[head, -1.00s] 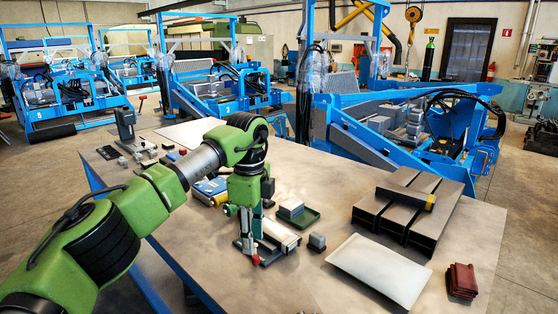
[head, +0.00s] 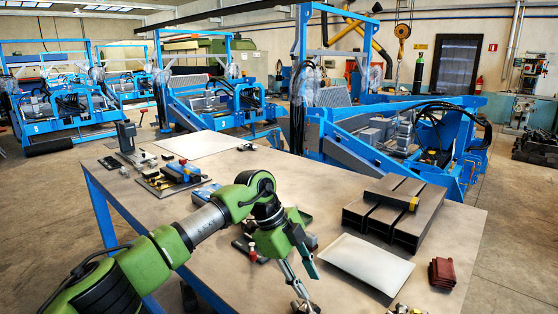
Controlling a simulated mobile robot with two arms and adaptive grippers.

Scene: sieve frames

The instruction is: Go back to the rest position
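My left arm comes in from the lower left, green with black joints. Its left gripper (head: 311,286) hangs over the near part of the workbench (head: 215,262), with its fingers pointing down and slightly right. A silver finger and a teal finger stand apart with a gap between them, and nothing shows held. A small dark and silver part (head: 302,306) lies just below the fingertips at the picture's bottom edge; I cannot tell what it is. My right gripper is not in view.
A white plate (head: 366,263), a dark red block (head: 442,272) and stacked steel tubes (head: 385,218) lie right of the gripper. A red-topped item (head: 252,252) sits left of it. Blue machine frames (head: 360,150) stand behind.

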